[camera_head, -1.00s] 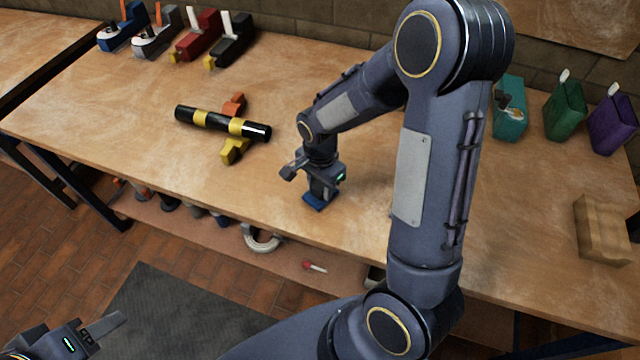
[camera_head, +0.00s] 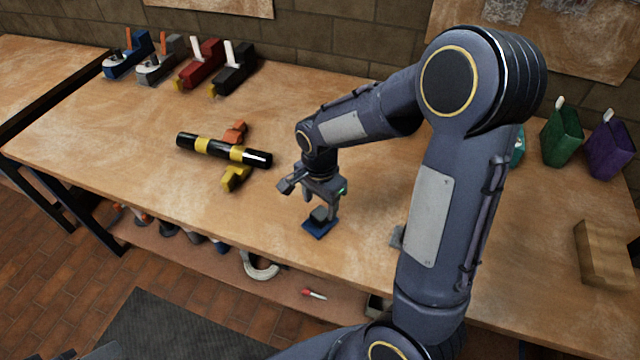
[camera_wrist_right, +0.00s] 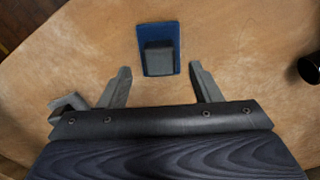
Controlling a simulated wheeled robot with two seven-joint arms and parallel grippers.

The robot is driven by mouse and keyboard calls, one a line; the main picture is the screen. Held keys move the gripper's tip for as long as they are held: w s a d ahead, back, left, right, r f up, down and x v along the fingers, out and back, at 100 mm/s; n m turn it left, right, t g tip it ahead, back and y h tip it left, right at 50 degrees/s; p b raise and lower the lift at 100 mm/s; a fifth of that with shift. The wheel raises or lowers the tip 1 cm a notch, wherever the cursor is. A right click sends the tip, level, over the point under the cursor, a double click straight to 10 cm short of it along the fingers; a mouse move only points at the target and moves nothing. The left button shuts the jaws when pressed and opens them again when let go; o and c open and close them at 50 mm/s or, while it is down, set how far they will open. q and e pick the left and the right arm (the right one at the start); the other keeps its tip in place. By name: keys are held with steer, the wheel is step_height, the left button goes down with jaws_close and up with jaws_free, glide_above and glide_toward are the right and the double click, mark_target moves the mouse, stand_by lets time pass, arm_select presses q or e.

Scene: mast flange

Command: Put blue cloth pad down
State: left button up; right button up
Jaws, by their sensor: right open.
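The blue cloth pad (camera_head: 318,231) lies on the workbench near its front edge, with a dark block (camera_head: 320,214) on top of it. In the right wrist view the blue pad (camera_wrist_right: 158,29) shows flat on the wood beyond the fingertips, its dark block (camera_wrist_right: 158,60) facing me. My right gripper (camera_head: 321,203) is open just above the block; in the wrist view its fingers (camera_wrist_right: 160,68) stand apart, one to each side, with gaps to the block. Only a sliver of my left gripper (camera_head: 104,351) shows at the bottom left edge; its jaws are out of frame.
A black-and-yellow tube (camera_head: 222,150) rests on orange and yellow supports left of my right gripper. Several tools with upright handles (camera_head: 203,64) line the back left. Green (camera_head: 562,138) and purple (camera_head: 606,151) pouches and a wooden block (camera_head: 603,253) stand at right.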

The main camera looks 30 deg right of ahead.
mark_target(320, 213)
step_height(320, 213, up, 7)
steer(key=s+a+r+n+t+y, duration=0.2)
steer(key=s+r+n, duration=0.1)
steer(key=s+n, duration=0.3)
steer(key=s+a+r+n+t+y, duration=0.1)
steer(key=s+a+r+n+t, duration=0.1)
steer(key=s+n, duration=0.4)
steer(key=s+r+t, duration=0.1)
steer(key=s, duration=0.4)
steer(key=shift+n+t+y, duration=0.3)
steer(key=shift+n+y, duration=0.1)
steer(key=shift+o, duration=0.4)
